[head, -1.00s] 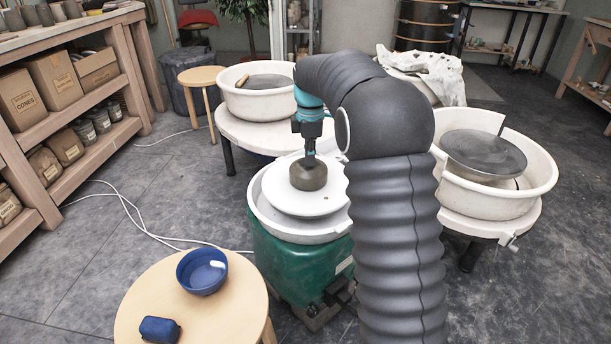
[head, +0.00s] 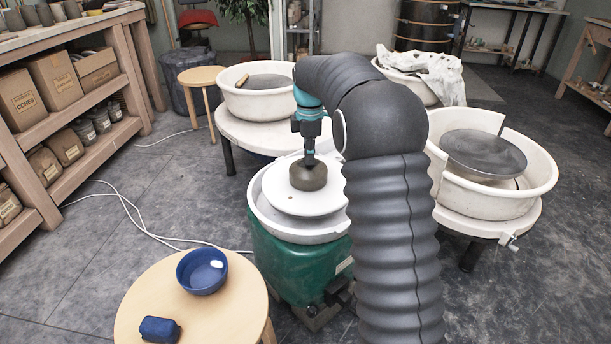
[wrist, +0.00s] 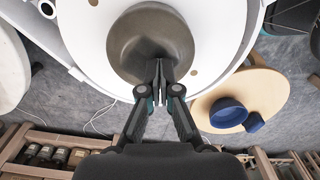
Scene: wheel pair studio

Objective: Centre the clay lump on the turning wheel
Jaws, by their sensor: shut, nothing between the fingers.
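The clay lump (head: 308,176) is a grey-brown, round, squat mass on the white wheel head (head: 285,200) of the green-bodied wheel. In the wrist view the lump (wrist: 150,42) shows from above, with a smooth curved rim and a darker hollow or shadow in front of the fingers. My gripper (head: 309,157) points down at the lump from above. In the wrist view my gripper (wrist: 159,72) is shut and empty, its fingertips over the near part of the lump. I cannot tell whether the tips touch the clay.
A round wooden stool (head: 230,305) in front left holds a blue bowl (head: 202,272) and a blue block-like item (head: 159,330). Other wheels with white basins stand behind (head: 258,100) and to the right (head: 490,200). A white cable lies on the floor at left.

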